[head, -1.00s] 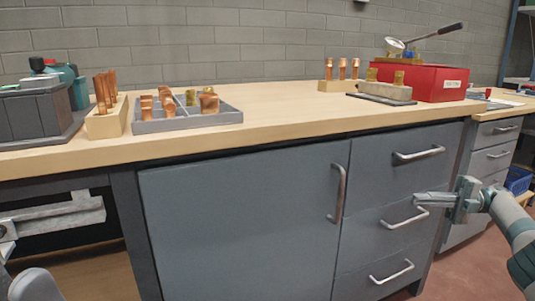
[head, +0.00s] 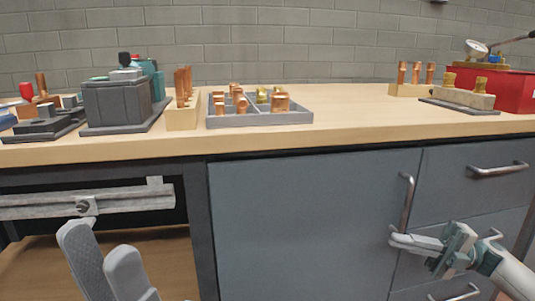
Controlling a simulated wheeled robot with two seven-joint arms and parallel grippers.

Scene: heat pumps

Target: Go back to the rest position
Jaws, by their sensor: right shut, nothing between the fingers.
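My right gripper (head: 402,239) is shut and empty. It hangs in front of the grey bench cabinet (head: 310,220), near the lower part of the door's upright handle (head: 407,200) and the drawer fronts, below the worktop. I cannot tell if it touches the cabinet. My right arm comes in from the lower right corner. I cannot make out my left gripper in the head view.
On the wooden worktop (head: 350,124) stand a grey tray of copper fittings (head: 260,119), wooden blocks with copper pipes, a dark grey box (head: 117,103) and a red case (head: 512,88). A metal bar (head: 130,202) and grey rounded shapes (head: 88,262) fill the lower left.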

